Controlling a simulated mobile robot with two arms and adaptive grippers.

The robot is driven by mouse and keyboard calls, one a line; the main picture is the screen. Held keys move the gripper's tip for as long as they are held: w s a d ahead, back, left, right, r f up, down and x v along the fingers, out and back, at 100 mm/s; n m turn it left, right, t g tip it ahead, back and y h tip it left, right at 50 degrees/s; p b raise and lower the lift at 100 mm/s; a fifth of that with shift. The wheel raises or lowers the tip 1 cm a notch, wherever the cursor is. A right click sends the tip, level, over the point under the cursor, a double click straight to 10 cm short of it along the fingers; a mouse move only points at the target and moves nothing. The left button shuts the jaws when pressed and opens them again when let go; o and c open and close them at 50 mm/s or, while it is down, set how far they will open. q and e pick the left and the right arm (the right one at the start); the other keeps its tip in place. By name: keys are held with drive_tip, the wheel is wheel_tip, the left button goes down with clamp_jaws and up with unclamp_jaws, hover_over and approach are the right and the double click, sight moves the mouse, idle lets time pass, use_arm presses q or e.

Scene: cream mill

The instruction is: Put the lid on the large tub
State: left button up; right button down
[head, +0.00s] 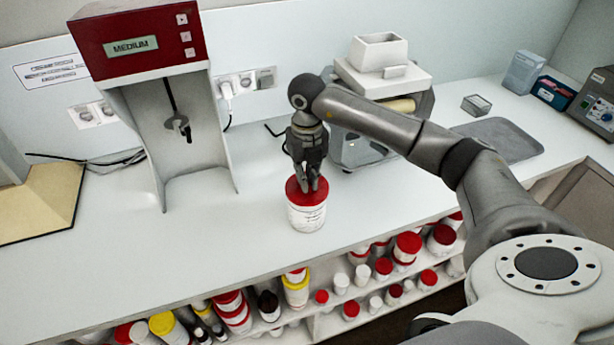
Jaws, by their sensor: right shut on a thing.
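The large tub (307,216) is white with printed writing and stands upright on the white counter, right of the mixer stand. The red lid (296,190) is at the top of the tub. My right gripper (308,187) points down from above with its fingers at the lid, shut on it. The fingers hide part of the lid, and I cannot tell whether it is fully seated on the rim. My left gripper is not in view.
A mixer (138,45) with a red head reading MEDIUM stands at the back left. A white machine (380,75) is behind my right arm. A grey tray (505,138) lies at right. Shelves below hold several tubs and bottles (295,290). The counter left of the tub is clear.

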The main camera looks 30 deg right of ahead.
drive_tip(key=c, duration=1)
unclamp_jaws()
drive_tip(key=shift+r, duration=0.15)
drive_tip(key=shift+r+p, duration=1.35)
drive_tip(key=shift+r, duration=0.8)
drive_tip(key=shift+c, duration=0.2)
